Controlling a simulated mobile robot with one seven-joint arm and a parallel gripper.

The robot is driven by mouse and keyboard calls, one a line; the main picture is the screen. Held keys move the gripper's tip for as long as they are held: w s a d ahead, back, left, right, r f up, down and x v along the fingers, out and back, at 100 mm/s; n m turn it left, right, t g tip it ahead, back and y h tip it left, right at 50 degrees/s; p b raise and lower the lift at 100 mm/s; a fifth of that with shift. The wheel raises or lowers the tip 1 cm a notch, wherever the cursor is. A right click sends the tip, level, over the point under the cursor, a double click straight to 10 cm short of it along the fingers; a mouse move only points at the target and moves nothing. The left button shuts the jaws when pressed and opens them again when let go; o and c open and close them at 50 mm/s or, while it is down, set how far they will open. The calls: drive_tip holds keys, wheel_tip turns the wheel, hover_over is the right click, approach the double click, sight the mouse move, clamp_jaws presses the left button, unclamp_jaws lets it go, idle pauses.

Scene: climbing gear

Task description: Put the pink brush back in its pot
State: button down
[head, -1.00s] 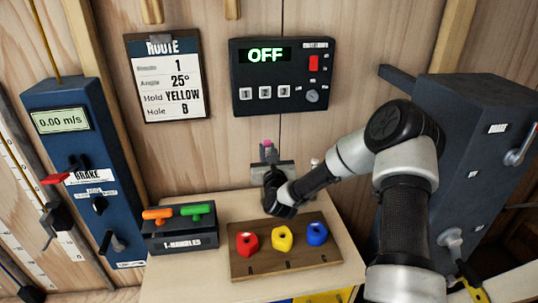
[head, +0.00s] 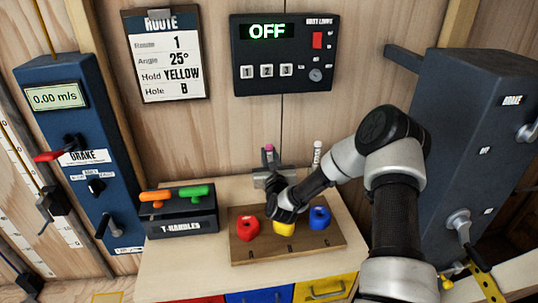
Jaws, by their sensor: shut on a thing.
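My gripper (head: 269,158) is above the back of the small wooden table, its fingers pointing away towards the wall. It is shut on the pink brush. Only a small pink end of the brush (head: 269,147) shows between the dark fingertips; the rest is hidden by my gripper. I cannot make out the brush's pot. A slim white upright object (head: 317,152) stands to the right of my gripper; it is too small to tell what it is.
A wooden board (head: 245,256) with red (head: 248,226), yellow (head: 284,229) and blue (head: 319,218) holds lies in front; my wrist partly covers the yellow one. A T-handle box (head: 182,222) stands left. A dark brake cabinet (head: 470,150) stands right.

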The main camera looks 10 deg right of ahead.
drive_tip(key=shift+f, duration=0.1)
drive_tip(key=c, duration=1.5)
unclamp_jaws()
drive_tip(key=shift+s, duration=0.1)
drive_tip(key=s+b, duration=0.1)
drive_tip(key=s, duration=1.6)
drive_tip(key=a+r+n+g+y+p, duration=0.25)
drive_tip(key=a+n+g+y, duration=0.2)
drive_tip(key=n, duration=1.05)
drive_tip(key=s+d+r+n+g+h+p, duration=0.1)
drive_tip(key=s+d+r+n+g+h, duration=0.15)
drive_tip(key=s+r+n, duration=0.45)
drive_tip(key=s+d+r+n+g+h+p, duration=0.1)
drive_tip(key=s+d+r+n+g+h, duration=0.15)
drive_tip(key=s+r+n, duration=0.45)
drive_tip(key=s+r+n+g, duration=0.1)
drive_tip(key=s+r+n, duration=0.1)
drive_tip(key=s, duration=0.2)
drive_tip(key=s+r+n+g+p, duration=0.1)
drive_tip(key=s+r+n, duration=0.2)
drive_tip(key=s, duration=0.2)
drive_tip(key=s+r+n+g+y+p, duration=0.1)
drive_tip(key=s+r+n, duration=0.1)
drive_tip(key=s+r, duration=0.1)
drive_tip(key=shift+s+a+r, duration=0.1)
drive_tip(key=shift+s+a, duration=0.05)
drive_tip(key=shift+s, duration=0.3)
drive_tip(key=shift+s+a+r, duration=0.1)
drive_tip(key=shift+s, duration=0.35)
